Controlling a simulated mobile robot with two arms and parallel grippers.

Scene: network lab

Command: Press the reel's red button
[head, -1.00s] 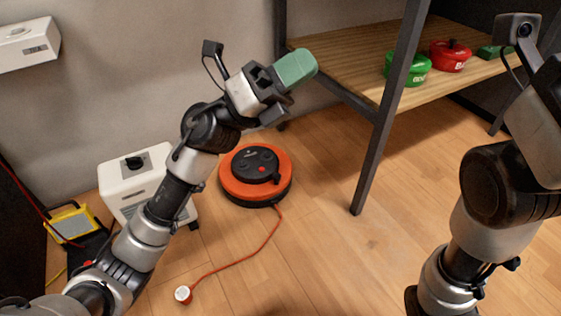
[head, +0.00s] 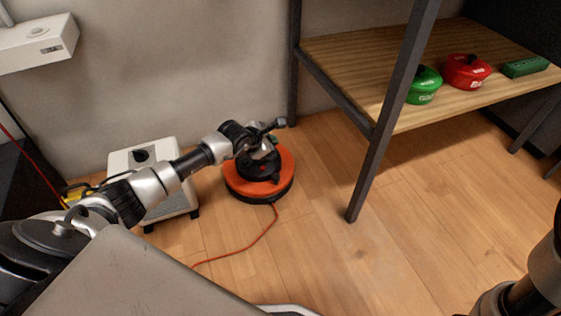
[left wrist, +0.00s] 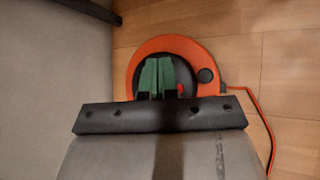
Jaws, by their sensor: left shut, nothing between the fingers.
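The orange cable reel (head: 237,184) with a black hub sits on the wooden floor beside the white box unit. It also shows in the left wrist view (left wrist: 172,43). Its red button (left wrist: 181,90) shows just right of the green fingers in the left wrist view. My left gripper (head: 272,142) is over the reel, its fingers pointing down towards it. The fingers (left wrist: 157,62) are together with nothing held, and cover part of the hub. I cannot tell whether they touch the reel. My right gripper is out of view; only part of my right arm shows at the lower right.
A white box unit (head: 148,160) stands left of the reel. The orange cable (head: 262,237) runs across the floor. Floor right of the reel is clear.

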